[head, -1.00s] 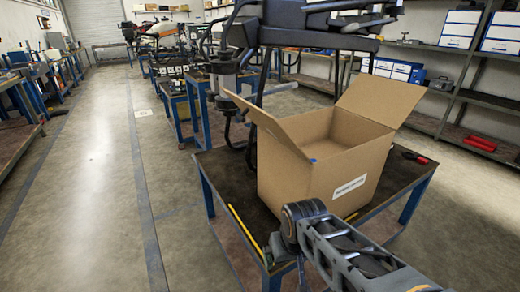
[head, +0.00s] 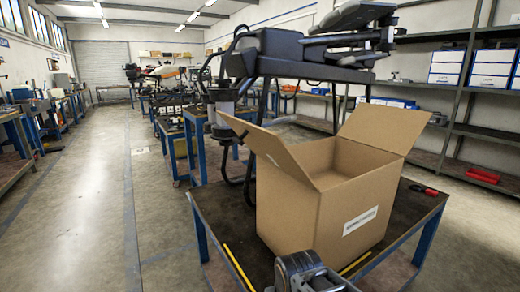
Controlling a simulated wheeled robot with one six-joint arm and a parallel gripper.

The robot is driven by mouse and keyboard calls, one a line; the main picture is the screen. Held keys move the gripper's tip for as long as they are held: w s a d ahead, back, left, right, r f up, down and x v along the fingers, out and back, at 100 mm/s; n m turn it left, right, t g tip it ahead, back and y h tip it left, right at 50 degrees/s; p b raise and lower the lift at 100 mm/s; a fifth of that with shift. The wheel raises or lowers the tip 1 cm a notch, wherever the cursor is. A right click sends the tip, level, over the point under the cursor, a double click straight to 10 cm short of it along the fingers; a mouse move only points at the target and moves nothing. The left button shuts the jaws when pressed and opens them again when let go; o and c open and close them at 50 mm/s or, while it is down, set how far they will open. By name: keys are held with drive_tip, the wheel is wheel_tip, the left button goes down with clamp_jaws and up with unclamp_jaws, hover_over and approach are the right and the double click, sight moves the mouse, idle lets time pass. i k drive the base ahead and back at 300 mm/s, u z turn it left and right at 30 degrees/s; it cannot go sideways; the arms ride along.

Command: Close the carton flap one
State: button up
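An open cardboard carton (head: 300,215) stands on a dark-topped table with blue legs (head: 226,205). Its left flap (head: 268,150) is raised and leans outward to the left. Its right flap (head: 383,127) is raised and leans outward to the right. The inside of the carton is partly visible; its floor is hidden. A white label is on the front side. Part of my arm shows at the bottom centre, in front of the carton and apart from the flaps. My gripper's fingers cannot be made out.
A red-and-black tool (head: 424,190) lies on the table right of the carton. Yellow strips (head: 238,268) lie near the front left. A large dark drone (head: 290,50) on a stand is close behind the carton. Open floor (head: 90,220) lies to the left.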

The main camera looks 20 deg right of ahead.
sight(268, 145)
drive_tip(key=u, duration=0.5)
drive_tip(key=k, duration=1.2)
drive_tip(key=u, duration=1.15)
drive_tip(key=i, duration=1.65)
drive_tip(key=z, duration=1)
